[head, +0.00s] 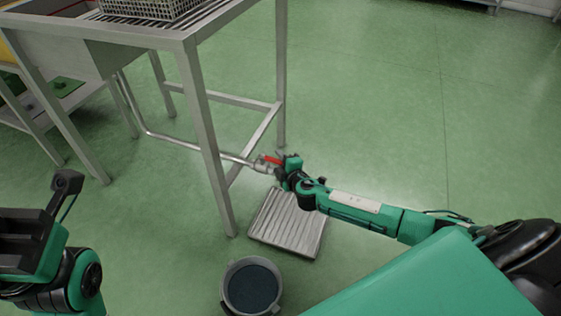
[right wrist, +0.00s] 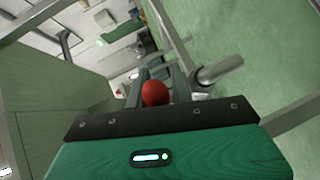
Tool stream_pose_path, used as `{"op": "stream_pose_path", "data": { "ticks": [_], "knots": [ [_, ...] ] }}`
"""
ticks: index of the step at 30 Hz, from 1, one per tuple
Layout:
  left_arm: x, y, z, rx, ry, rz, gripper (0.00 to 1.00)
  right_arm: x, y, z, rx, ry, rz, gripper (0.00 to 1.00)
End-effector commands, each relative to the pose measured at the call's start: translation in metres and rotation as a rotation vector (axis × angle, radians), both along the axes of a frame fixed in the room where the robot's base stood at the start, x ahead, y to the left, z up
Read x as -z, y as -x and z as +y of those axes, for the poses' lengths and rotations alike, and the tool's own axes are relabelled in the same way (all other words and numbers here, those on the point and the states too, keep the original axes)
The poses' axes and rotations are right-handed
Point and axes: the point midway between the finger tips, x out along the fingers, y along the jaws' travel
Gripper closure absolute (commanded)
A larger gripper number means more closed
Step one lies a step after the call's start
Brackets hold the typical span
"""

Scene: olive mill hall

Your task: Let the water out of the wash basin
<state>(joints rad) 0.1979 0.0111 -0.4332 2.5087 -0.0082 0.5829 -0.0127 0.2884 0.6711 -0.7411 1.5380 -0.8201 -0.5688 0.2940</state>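The steel wash basin (head: 92,48) is at the top left on a steel frame; its inside is mostly out of view. A drain pipe (head: 190,146) runs from below it to a valve (head: 262,166) with a red handle (head: 271,159) beside the frame's front leg. My right gripper (head: 284,163) is at this handle. In the right wrist view the red handle (right wrist: 155,93) sits between the two fingers, which appear closed on it. No running water shows. My left gripper (head: 28,235) is at the lower left, away from the basin; its fingertips cannot be made out.
A slatted metal grate (head: 285,224) lies on the floor below the valve. A round grey bucket (head: 229,296) with a dark inside stands in front of it. The frame leg (head: 210,150) is close to my right gripper. A crate (head: 155,8) stands on the drainboard. The green floor at right is clear.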

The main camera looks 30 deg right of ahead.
Motion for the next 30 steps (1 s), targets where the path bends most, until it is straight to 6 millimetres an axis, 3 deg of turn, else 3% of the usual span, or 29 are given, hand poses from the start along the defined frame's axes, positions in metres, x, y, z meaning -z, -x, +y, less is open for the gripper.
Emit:
{"op": "stream_pose_path", "data": {
  "ticks": [7, 8, 11, 12, 30],
  "knots": [
    [-0.0012, 0.0006, 0.0002, -0.001, -0.001, -0.005, 0.76, 0.0001, -0.0006, 0.0001, 0.000, 0.000, 0.000, 0.77],
    [-0.0011, 0.0005, 0.0003, -0.001, -0.001, -0.005, 0.76, 0.0001, -0.0005, 0.0001, 0.000, 0.000, 0.001, 0.79],
    [-0.0003, 0.0001, 0.0003, -0.002, -0.002, -0.002, 0.76, 0.0001, -0.0005, 0.0001, 0.000, 0.000, 0.000, 0.99],
    [0.0000, -0.0001, 0.0004, -0.003, -0.003, -0.002, 0.76, 0.0001, -0.0005, 0.0000, 0.000, 0.000, 0.000, 1.00],
    [0.0061, -0.0016, -0.0012, -0.003, -0.011, 0.007, 0.76, 0.0021, -0.0036, -0.0050, -0.060, 0.003, 0.001, 1.00]
  ]
}}
